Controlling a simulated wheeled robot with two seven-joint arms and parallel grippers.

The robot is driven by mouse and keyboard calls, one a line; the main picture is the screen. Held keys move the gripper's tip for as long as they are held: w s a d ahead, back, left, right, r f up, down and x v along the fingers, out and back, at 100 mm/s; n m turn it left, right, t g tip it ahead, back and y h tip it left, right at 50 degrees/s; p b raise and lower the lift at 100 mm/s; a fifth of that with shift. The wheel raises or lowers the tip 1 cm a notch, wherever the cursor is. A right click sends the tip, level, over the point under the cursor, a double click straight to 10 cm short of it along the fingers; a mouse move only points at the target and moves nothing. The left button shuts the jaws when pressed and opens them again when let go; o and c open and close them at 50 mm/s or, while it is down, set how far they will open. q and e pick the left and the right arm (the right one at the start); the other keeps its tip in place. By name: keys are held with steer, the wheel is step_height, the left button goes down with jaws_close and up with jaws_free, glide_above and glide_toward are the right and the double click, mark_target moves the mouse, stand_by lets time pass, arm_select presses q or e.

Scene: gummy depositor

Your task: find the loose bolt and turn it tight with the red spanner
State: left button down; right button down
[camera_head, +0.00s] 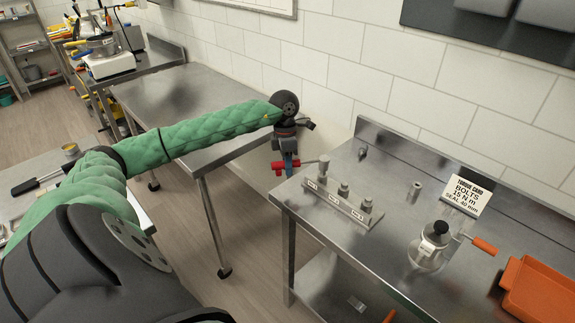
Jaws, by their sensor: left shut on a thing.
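My left gripper (288,160) hangs at the left edge of the right-hand steel table, shut on the red spanner (279,168). The spanner's red end shows to the left of the fingers; its grey part points right toward the first post of the bolt bar. The metal bolt bar (335,203) lies on the table with small labels on its front. Its middle bolt (344,190) and right bolt (367,205) stand upright. The left bolt (323,164) is near the spanner's tip; I cannot tell whether they touch. Which bolt is loose cannot be seen. My right gripper is out of view.
A sign (466,193) reading "BOLTS 15 N m" stands at the table's right. Another steel table (190,105) stands left, mostly bare.

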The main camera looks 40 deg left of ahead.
arm_select(q)
steer(key=shift+f+b, duration=0.45)
steer(key=shift+f, duration=0.4)
steer(key=shift+f+b, duration=0.15)
steer(key=shift+b, duration=0.25)
steer(key=shift+w+a+m, duration=0.45)
steer(key=shift+m, duration=0.05)
steer(key=shift+w+a+m, duration=0.85)
steer(key=shift+w+m, duration=0.05)
steer(key=shift+m, duration=0.4)
steer(key=shift+r, duration=0.2)
